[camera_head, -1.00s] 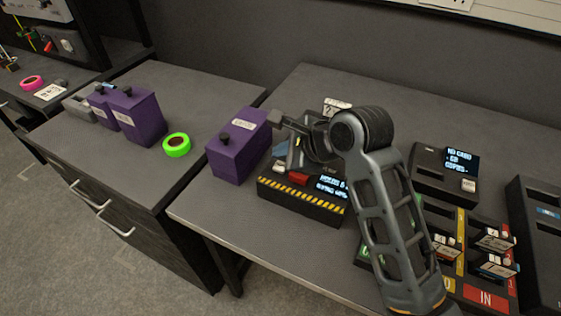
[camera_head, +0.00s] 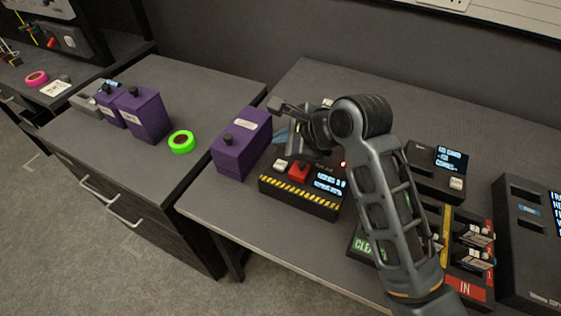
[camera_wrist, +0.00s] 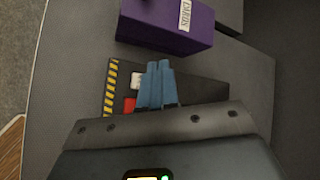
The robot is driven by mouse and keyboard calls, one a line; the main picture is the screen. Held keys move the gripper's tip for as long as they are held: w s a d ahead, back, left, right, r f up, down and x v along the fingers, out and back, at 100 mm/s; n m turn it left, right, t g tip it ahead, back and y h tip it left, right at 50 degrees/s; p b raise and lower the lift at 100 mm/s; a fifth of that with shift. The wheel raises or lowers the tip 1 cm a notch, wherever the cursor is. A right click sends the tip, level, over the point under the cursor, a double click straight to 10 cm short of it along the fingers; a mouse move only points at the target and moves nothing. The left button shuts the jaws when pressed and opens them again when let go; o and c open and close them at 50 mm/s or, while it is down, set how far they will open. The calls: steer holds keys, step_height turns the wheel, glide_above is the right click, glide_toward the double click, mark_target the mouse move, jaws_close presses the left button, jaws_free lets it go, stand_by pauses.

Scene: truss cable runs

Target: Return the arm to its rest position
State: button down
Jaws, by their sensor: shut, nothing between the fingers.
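My gripper (camera_wrist: 158,84) shows in the wrist view as two blue fingers pressed together with nothing between them. In that view they hang over a black device (camera_wrist: 118,92) with a yellow-striped edge, partly hiding it. A purple box (camera_wrist: 166,24) labelled "CARDS" lies just beyond the fingertips. In the head view my arm is bent over the desk, and its wrist covers the back of the striped device (camera_head: 300,192). The purple box (camera_head: 243,143) stands to the left of the wrist. The fingers are mostly hidden there behind my wrist.
A black unit with a lit screen (camera_head: 436,170) stands right of my arm. A card tray (camera_head: 466,290) marked "IN" and a larger black device (camera_head: 530,240) are at the right. Purple boxes (camera_head: 143,114) and green tape (camera_head: 182,142) sit on the left cabinet. The desk's front left is bare.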

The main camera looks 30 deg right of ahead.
stand_by(0.3)
steer(key=shift+s+f, duration=0.25)
steer(key=shift+f, duration=0.05)
steer(key=s+f+n+t, duration=0.1)
steer(key=s+f+n, duration=0.1)
steer(key=s, duration=0.5)
steer(key=s+f+n+t+h, duration=0.1)
steer(key=s+f+n, duration=0.1)
steer(key=s+n, duration=0.3)
steer(key=s+a+f+n+t+h, duration=0.1)
steer(key=s+f+n, duration=0.1)
steer(key=s, duration=0.6)
steer(key=shift+s+f+n, duration=0.3)
steer(key=shift+s+n, duration=0.05)
steer(key=shift+n, duration=0.35)
steer(key=s+r+n+t, duration=0.1)
steer(key=s+r+n, duration=0.4)
steer(key=s, duration=0.4)
steer(key=s+r+n+t, duration=0.2)
steer(key=s+r+n, duration=0.4)
steer(key=s+n, duration=0.2)
steer(key=shift+s+d+r+h, duration=0.15)
steer(key=shift+s+d+h, duration=0.3)
steer(key=shift+s, duration=0.2)
